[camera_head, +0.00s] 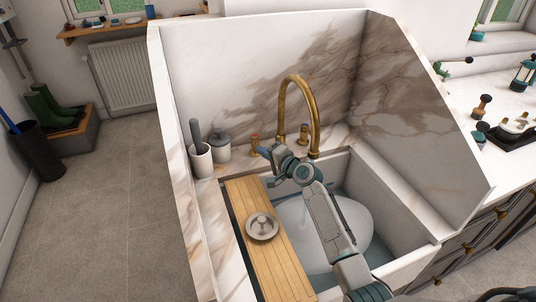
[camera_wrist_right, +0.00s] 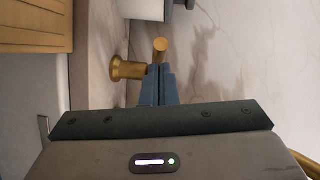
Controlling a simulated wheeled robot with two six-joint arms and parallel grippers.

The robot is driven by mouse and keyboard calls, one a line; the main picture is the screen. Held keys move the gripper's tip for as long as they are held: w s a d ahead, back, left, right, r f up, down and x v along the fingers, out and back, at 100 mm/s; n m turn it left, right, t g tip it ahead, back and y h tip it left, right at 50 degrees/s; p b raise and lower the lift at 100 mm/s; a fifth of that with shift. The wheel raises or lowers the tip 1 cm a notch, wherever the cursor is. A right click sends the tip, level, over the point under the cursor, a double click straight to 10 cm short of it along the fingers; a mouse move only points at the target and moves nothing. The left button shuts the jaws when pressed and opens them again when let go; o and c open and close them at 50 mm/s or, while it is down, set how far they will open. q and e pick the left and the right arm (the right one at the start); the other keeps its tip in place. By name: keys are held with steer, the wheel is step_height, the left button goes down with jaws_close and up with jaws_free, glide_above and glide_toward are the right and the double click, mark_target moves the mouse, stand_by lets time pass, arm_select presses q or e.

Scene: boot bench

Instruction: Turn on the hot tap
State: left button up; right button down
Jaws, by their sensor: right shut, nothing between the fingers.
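The brass tap (camera_head: 313,110) has a tall arched spout behind the sink. The left tap handle (camera_head: 254,142), with a small red-orange mark, stands to the left of the spout. A second brass handle (camera_head: 304,134) stands near the spout's base. My right gripper (camera_head: 264,152) is shut and empty, its fingertips close beside the left handle. In the right wrist view, the shut fingers (camera_wrist_right: 157,78) end just at the handle's brass lever (camera_wrist_right: 160,47), beside its round base (camera_wrist_right: 122,69). I cannot tell whether they touch. My left gripper is out of view.
A wooden board (camera_head: 264,278) lies across the sink's left side with a grey round object (camera_head: 262,227) on it. A white cup (camera_head: 201,161) and a lidded jar (camera_head: 219,147) stand left of the handle. Tall marble splash panels (camera_head: 420,120) rise behind and right.

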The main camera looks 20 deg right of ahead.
steer(key=p, duration=0.2)
steer(key=a+m+h+p, duration=0.1)
steer(key=shift+w+a+r+t+h+p, duration=0.1)
steer(key=shift+a+r+t+h+p, duration=0.1)
steer(key=shift+t+h+p, duration=0.15)
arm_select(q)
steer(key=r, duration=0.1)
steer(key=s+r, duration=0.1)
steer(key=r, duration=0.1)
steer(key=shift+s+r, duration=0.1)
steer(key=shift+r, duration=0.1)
arm_select(e)
steer(key=shift+w+a+f, duration=0.15)
steer(key=shift+a+f, duration=0.15)
steer(key=shift+a, duration=0.45)
steer(key=shift+m, duration=0.3)
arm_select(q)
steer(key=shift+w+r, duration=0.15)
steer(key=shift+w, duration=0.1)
